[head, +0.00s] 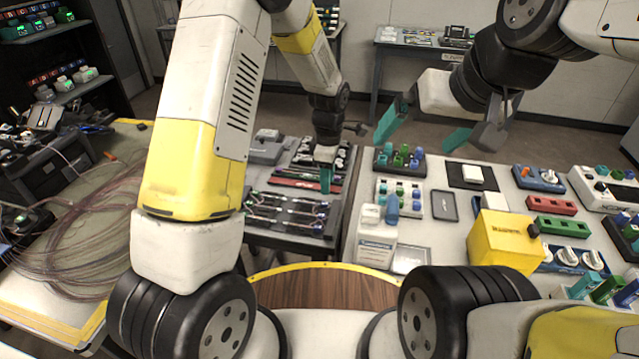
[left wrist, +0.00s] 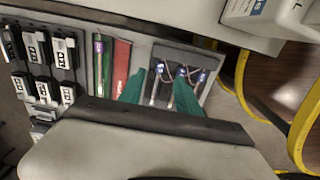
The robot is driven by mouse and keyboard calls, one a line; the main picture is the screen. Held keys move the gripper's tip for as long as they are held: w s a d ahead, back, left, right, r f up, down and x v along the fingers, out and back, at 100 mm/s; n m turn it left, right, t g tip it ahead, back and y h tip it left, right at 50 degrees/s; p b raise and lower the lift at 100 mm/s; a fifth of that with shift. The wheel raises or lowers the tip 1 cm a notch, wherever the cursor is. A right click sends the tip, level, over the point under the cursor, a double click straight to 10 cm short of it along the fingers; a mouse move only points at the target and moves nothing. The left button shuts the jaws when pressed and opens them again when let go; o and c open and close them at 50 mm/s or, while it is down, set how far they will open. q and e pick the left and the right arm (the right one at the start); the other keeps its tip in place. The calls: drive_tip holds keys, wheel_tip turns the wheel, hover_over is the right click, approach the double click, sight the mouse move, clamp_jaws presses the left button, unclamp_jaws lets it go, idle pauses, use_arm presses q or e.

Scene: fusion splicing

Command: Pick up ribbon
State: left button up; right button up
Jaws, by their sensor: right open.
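Several slim dark pieces with light ends and thin strands, likely the ribbons (head: 285,210), lie in a dark tray (head: 275,232) on the grey bench at centre-left. They also show between and beside the teal fingers in the left wrist view (left wrist: 183,86). My left gripper (head: 326,178) points down above the tray's right back side. Its fingers stand apart in the left wrist view (left wrist: 160,88), with ribbon pieces beyond them; I see no contact. The palm hides part of the tray. My right gripper (head: 424,130) is open and empty, raised in the air above the back of the white table.
A red strip (head: 305,184) lies behind the tray. A white bottle (head: 375,240) and a yellow box (head: 505,240) stand on the white table (head: 450,255) to the right. Coiled fibres (head: 85,235) cover the left table. A yellow-edged wooden surface (head: 325,288) is in front.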

sight(326, 204)
use_arm(q)
wheel_tip(326, 204, down, 8)
drive_tip(key=shift+r, duration=0.2)
drive_tip(key=shift+a, duration=0.1)
clamp_jaws()
